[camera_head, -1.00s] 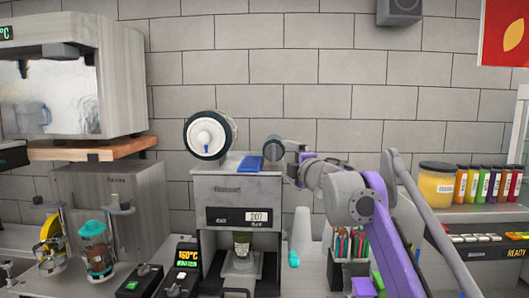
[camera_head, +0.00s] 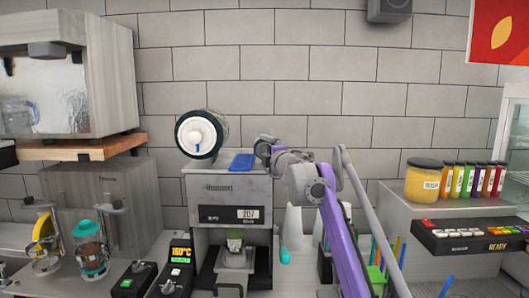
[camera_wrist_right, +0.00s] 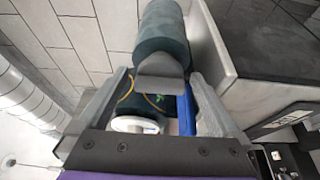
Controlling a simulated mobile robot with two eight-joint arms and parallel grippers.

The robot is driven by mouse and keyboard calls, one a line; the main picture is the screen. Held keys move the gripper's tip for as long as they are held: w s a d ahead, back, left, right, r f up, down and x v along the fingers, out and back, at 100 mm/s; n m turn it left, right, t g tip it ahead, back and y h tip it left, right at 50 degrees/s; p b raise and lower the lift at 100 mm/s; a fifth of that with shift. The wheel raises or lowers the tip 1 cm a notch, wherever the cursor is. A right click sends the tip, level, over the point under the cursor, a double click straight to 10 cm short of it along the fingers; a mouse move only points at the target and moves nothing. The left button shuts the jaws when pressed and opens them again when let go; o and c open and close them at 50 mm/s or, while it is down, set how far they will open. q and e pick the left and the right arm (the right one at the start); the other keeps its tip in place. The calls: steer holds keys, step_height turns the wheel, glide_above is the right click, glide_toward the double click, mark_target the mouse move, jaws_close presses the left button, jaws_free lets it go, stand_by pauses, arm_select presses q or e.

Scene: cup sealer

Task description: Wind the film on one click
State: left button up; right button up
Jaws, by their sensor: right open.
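My right gripper (camera_head: 274,158) is beside this roller, open. In the right wrist view, a dark green roll (camera_wrist_right: 163,33) with a grey end block (camera_wrist_right: 160,76) lies at the gap between my fingers (camera_wrist_right: 158,85); contact cannot be told. My left gripper is not visible.
A temperature box (camera_head: 180,255) and a black switch box (camera_head: 131,283) stand left of the sealer. White cups (camera_head: 293,228) stand right of it. Jars (camera_head: 424,178) stand on the right shelf. A tiled wall closes the back.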

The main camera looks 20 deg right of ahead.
steer(key=shift+s, duration=0.1)
steer(key=c, duration=1.4)
steer(key=shift+m, duration=0.3)
